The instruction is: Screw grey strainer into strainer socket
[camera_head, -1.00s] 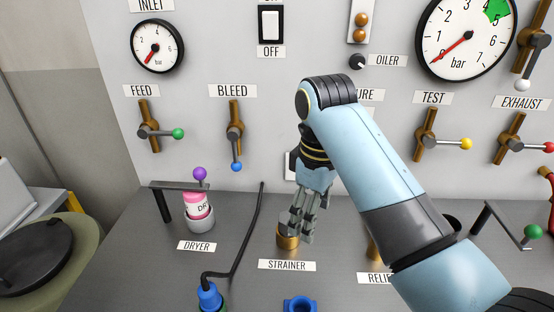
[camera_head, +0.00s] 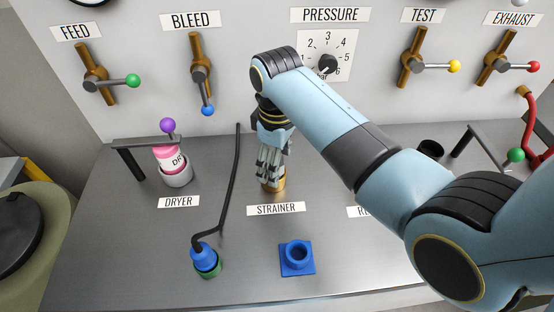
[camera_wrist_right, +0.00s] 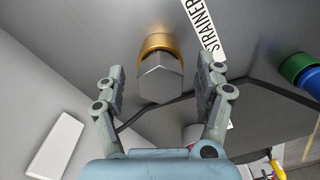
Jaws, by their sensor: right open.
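The grey hexagonal strainer (camera_wrist_right: 160,84) sits at the brass strainer socket (camera_wrist_right: 157,42) in the right wrist view. How deep it is seated I cannot tell. In the head view, the brass socket (camera_head: 273,187) stands on the bench behind the STRAINER label, and my fingers mostly hide the strainer. My right gripper (camera_head: 270,170) points down over it. In the wrist view, the right gripper (camera_wrist_right: 162,72) is open, one finger on each side of the strainer, with gaps showing between. My left gripper is not in view.
The pink dryer cartridge (camera_head: 170,158) stands in its holder at left, under a clamp bar (camera_head: 148,142). A black hose (camera_head: 233,185) with a blue plug (camera_head: 203,256) runs left of the strainer. An empty blue socket (camera_head: 297,258) is in front. Panel valves rise behind.

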